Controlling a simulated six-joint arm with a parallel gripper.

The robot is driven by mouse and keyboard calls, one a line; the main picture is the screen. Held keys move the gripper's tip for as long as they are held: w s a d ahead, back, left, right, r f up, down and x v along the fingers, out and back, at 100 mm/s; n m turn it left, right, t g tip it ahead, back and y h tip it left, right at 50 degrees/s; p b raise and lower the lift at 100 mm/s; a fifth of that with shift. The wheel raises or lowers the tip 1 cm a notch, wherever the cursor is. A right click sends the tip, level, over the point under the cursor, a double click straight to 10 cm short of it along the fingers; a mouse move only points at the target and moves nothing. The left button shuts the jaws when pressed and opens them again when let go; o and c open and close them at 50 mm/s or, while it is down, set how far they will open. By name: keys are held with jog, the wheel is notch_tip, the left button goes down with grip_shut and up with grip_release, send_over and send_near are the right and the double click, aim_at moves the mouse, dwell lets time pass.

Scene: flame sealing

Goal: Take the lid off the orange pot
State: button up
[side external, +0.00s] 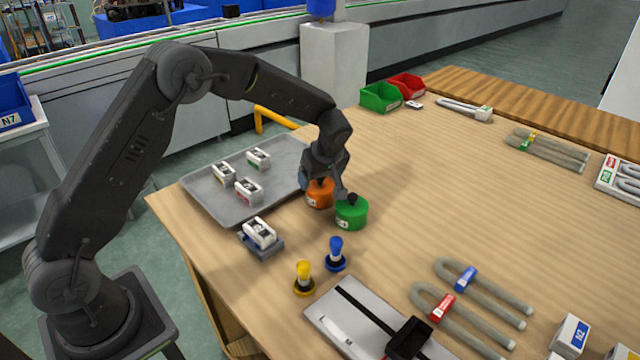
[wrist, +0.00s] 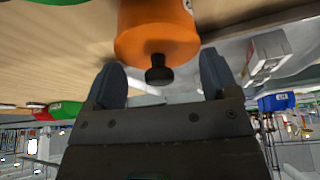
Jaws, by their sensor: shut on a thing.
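The orange pot (side external: 319,198) stands upright on the wooden table, just off the tray's right end. My gripper (side external: 322,183) is directly above it, pointing down, and partly hides its top. In the wrist view the orange lid (wrist: 150,46) with its black knob (wrist: 158,76) lies between the two fingers of my gripper (wrist: 161,62). The gripper is shut on the lid, one finger on each side; the exact contact is hard to see. The lid appears to sit on the pot, and I cannot see a gap under it.
A green pot (side external: 351,214) with a black knob stands close beside the orange pot. A grey tray (side external: 205,197) with several white blocks lies to the left. Blue (side external: 336,254) and yellow (side external: 304,279) pegs stand in front. The table's middle right is clear.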

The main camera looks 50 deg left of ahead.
jog(key=shift+r, duration=0.65)
notch_tip(320, 180, up, 3)
jog(key=shift+f, duration=0.2)
jog(key=s+a+r, duration=0.6)
jog(key=a+r, duration=0.1)
jog(key=a, duration=0.2)
jog(key=s+f+m+t+h, duration=0.2)
jog(key=s+f+m+t, duration=0.15)
jog(key=s+m, duration=0.55)
send_over(299, 214)
jog(key=s, duration=0.1)
jog(key=shift+g, duration=0.45)
jog(key=f, duration=0.7)
jog(key=shift+s+d, duration=0.15)
jog(key=shift+d, duration=0.1)
jog(key=shift+d+f, duration=0.1)
jog(key=shift+f, duration=2.05)
